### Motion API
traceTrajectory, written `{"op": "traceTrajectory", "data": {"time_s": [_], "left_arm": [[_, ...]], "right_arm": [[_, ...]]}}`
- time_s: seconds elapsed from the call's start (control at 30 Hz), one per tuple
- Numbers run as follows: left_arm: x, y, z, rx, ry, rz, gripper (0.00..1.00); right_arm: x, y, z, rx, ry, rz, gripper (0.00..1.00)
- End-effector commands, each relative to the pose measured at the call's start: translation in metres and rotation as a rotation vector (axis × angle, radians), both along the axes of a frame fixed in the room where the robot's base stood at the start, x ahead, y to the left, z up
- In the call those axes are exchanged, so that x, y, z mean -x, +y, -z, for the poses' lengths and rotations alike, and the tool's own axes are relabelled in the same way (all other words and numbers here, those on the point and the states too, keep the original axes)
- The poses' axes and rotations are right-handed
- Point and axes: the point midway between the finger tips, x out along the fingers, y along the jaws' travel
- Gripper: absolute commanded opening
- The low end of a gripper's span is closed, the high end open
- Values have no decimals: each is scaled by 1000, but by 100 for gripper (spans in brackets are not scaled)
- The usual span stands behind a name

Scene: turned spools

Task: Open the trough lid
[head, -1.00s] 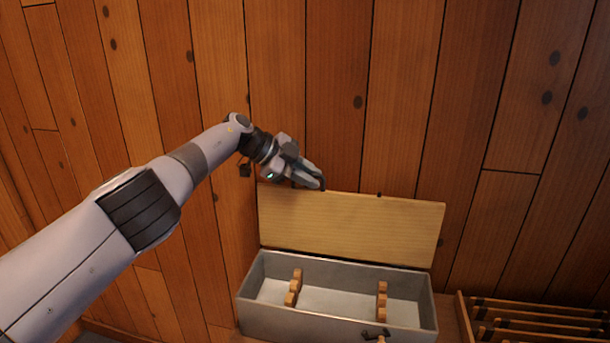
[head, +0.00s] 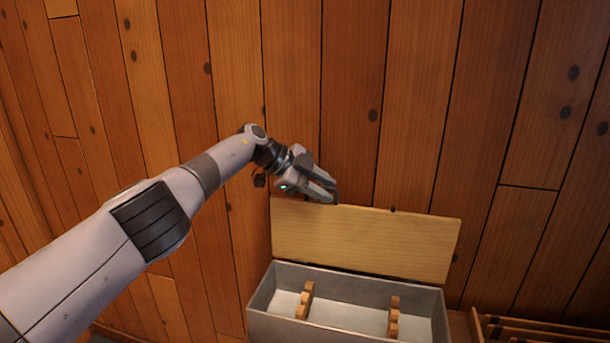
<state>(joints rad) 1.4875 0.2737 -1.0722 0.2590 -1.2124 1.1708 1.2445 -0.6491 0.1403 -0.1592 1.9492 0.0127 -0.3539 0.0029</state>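The trough lid (head: 365,242) is a pale wooden panel standing up at the back of the grey trough (head: 350,331), leaning near the plank wall. The trough is open and its inside shows. My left gripper (head: 333,194) is at the lid's upper left corner, in front of or just above its top edge. Its fingers lie close together. I cannot tell whether they touch the lid or hold anything. My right gripper is not in view.
Two notched wooden supports (head: 304,300) (head: 393,317) stand inside the trough. A wooden slatted rack (head: 540,329) is at the lower right. The plank wall (head: 420,100) is close behind the lid.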

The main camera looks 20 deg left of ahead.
Motion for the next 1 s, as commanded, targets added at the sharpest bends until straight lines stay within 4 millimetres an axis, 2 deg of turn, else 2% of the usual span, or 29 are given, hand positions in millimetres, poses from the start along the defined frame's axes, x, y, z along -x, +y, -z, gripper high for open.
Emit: {"op": "traceTrajectory", "data": {"time_s": [0.33, 0.7, 1.0], "left_arm": [[11, 16, -12, -6, 1, -4, 34], [27, 43, -37, 0, -6, -9, 34], [31, 47, -42, 2, -4, -10, 34]], "right_arm": [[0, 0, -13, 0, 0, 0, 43], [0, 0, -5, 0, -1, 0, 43], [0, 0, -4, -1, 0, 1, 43]]}}
